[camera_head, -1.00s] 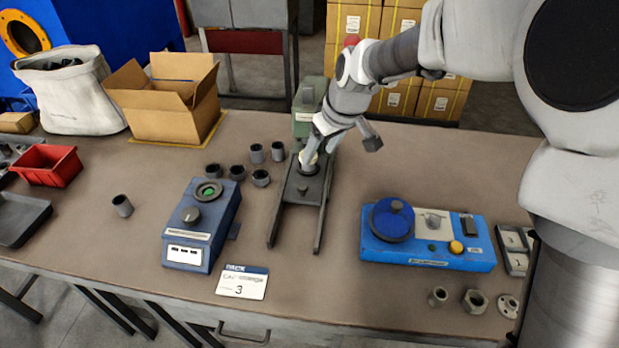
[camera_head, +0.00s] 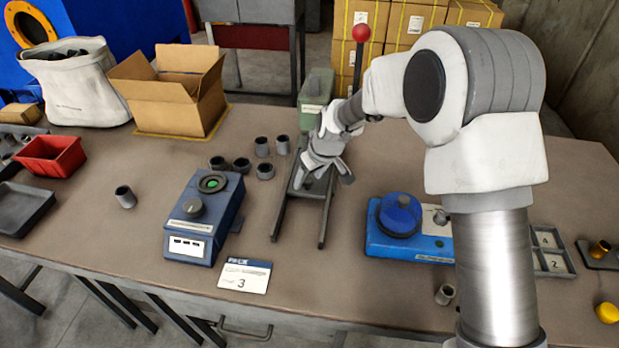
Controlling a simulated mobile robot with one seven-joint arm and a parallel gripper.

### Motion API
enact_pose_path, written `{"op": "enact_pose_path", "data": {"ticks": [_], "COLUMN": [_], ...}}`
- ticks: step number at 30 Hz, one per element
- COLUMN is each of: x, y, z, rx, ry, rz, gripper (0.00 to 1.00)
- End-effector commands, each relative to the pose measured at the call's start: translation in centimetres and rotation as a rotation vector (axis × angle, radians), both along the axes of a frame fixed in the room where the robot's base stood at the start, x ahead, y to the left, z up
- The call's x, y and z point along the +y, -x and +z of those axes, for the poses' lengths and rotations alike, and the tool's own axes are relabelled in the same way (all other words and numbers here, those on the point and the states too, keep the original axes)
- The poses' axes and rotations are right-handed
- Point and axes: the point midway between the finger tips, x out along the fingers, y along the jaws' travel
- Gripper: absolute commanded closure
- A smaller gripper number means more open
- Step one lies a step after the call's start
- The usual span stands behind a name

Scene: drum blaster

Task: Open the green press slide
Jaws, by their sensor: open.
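The green press (camera_head: 313,92) stands at the back middle of the bench. A lever with a red ball (camera_head: 361,33) rises beside it, partly behind my arm. Two dark slide rails (camera_head: 281,212) run from the press toward the front edge. My gripper (camera_head: 322,180) is open over the back part of the rails, one finger to each side. The slide plate is mostly hidden under my gripper, and I cannot tell whether the fingers touch it.
A blue-grey dial box (camera_head: 188,222) is left of the rails, and a bright blue device (camera_head: 385,240) is right. Several grey cylinders (camera_head: 262,146) stand left of the press.

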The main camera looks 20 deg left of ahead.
Motion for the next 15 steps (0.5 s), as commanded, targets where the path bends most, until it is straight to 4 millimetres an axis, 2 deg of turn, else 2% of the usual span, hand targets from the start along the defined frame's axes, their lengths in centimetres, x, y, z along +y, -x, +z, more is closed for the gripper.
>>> {"op": "enact_pose_path", "data": {"ticks": [8,15], "x": [0.04,0.03], "y": [-0.05,-0.04], "z": [-0.13,-0.12], "rx": [0.0,0.0], "ry": [0.0,0.0], "rz": [0.0,0.0], "gripper": [0.33,0.75]}}
